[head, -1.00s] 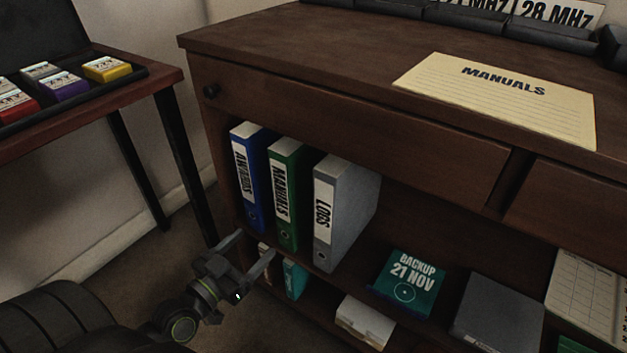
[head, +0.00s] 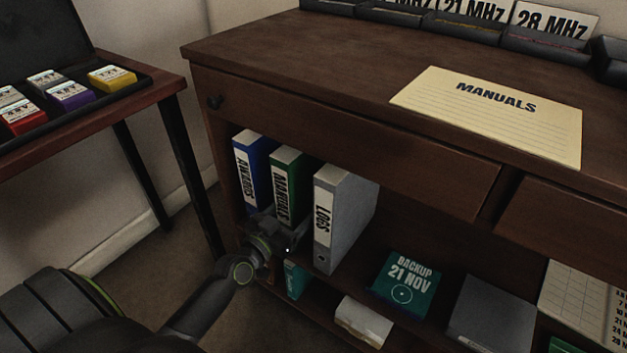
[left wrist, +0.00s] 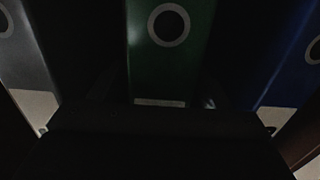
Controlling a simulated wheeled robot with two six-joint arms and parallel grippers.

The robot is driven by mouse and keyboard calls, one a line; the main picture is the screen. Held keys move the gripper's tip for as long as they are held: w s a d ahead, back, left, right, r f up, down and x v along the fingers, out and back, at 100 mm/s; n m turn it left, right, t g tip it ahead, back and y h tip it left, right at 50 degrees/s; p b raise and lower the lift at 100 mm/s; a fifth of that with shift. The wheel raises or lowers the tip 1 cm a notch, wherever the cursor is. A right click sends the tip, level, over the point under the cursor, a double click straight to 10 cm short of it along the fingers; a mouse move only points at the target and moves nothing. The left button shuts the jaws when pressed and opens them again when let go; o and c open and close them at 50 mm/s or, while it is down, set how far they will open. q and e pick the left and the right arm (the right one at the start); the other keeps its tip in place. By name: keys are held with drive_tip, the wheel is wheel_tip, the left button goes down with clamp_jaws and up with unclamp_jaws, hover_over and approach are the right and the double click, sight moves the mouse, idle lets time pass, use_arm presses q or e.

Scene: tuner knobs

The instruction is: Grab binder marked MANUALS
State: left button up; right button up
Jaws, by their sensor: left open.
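The green binder marked MANUALS (head: 287,186) stands upright on the upper shelf of the brown desk, between a blue binder (head: 252,170) and a grey binder marked LOGS (head: 340,215). My left gripper (head: 281,224) is open at the lower front of the green binder and hides its bottom part. In the left wrist view the green binder's spine (left wrist: 168,65) is in the middle, with its ring hole near the top. The fingers are too dark there to tell whether they touch it. My right gripper is not in view.
A card reading MANUALS (head: 490,115) lies on the desktop. A teal BACKUP box (head: 405,285) and a grey box (head: 490,315) sit to the right on the shelf. A side table (head: 150,100) with coloured blocks stands at the left.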

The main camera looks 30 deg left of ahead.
use_arm(q)
drive_tip(key=shift+w+d, duration=0.1)
drive_tip(key=shift+w, duration=1.05)
drive_tip(key=c, duration=1.3)
drive_tip(key=shift+r, duration=0.1)
drive_tip(key=shift+c, duration=0.9)
drive_tip(key=shift+r, duration=0.15)
